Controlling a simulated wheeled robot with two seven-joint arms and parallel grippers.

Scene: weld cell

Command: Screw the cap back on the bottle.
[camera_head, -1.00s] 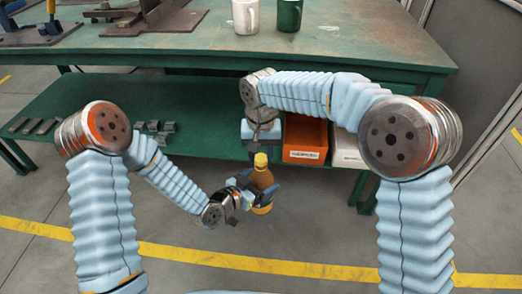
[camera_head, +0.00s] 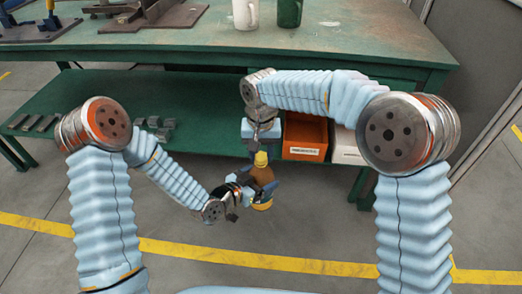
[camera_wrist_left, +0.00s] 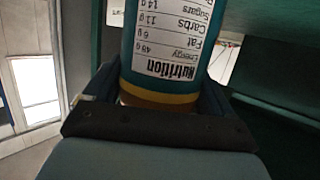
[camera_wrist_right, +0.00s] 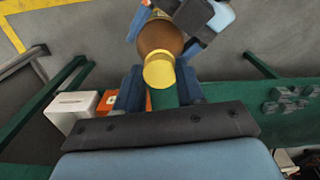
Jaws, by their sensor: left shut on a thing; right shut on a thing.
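An amber-brown bottle (camera_head: 262,175) with a yellow band near its base is held in front of the bench. My left gripper (camera_head: 247,188) is shut around its body. The left wrist view shows a white nutrition label (camera_wrist_left: 175,45) on the bottle, upside down. A yellow cap (camera_head: 261,158) is at the bottle's top; it also shows in the right wrist view (camera_wrist_right: 158,72), in line with the bottle's brown shoulder (camera_wrist_right: 160,38). My right gripper (camera_wrist_right: 160,88) comes from above, its fingers shut on the cap. I cannot tell whether the threads are engaged.
A green bench (camera_head: 350,45) with a lower shelf (camera_head: 90,92) stands behind. An orange bin (camera_head: 305,138) and a white bin (camera_head: 346,146) are on the shelf, close to my right gripper. A white mug (camera_head: 245,14) and a green mug (camera_head: 289,12) stand on top.

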